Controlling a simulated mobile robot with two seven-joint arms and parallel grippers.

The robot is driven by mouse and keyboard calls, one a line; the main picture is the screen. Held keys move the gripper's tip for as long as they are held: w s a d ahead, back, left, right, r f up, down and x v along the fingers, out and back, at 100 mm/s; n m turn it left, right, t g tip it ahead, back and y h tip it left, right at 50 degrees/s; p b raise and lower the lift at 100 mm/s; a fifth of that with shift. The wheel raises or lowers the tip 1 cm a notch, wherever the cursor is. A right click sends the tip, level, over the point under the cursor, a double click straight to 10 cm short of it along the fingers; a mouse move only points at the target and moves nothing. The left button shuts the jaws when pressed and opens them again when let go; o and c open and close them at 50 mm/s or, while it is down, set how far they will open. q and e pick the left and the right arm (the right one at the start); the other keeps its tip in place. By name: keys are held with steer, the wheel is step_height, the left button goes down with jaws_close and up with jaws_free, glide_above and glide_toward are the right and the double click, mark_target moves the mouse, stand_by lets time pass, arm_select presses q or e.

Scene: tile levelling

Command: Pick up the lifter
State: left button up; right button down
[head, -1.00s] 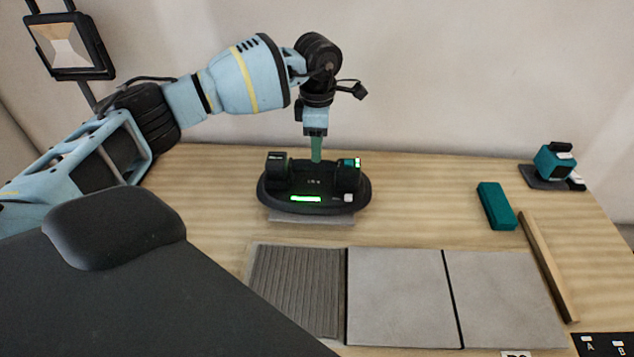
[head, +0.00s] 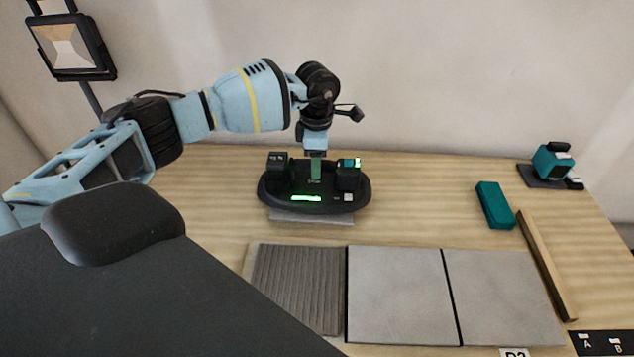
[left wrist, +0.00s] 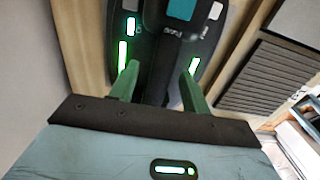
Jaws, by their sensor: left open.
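The lifter (head: 325,202) is a black oval device with two upright posts, a green lit display and a small white button. It sits on a grey tile (head: 300,216) near the back of the table. My left gripper (head: 315,172) points down between the posts. In the left wrist view, its green fingers (left wrist: 158,80) are apart on either side of a dark bar of the lifter (left wrist: 203,48). I cannot tell whether they touch it. My right gripper is not in view.
A ridged grey bed (head: 297,290) and two grey tiles (head: 400,295) lie in front. At right are a teal block (head: 495,205), a wooden strip (head: 546,265) and a teal device on a dark base (head: 553,163). A lamp (head: 70,45) stands at back left.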

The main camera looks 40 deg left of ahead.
arm_select(q)
steer(key=shift+f, duration=0.15)
stand_by(0.4)
jaws_close()
steer(key=shift+w, duration=0.1)
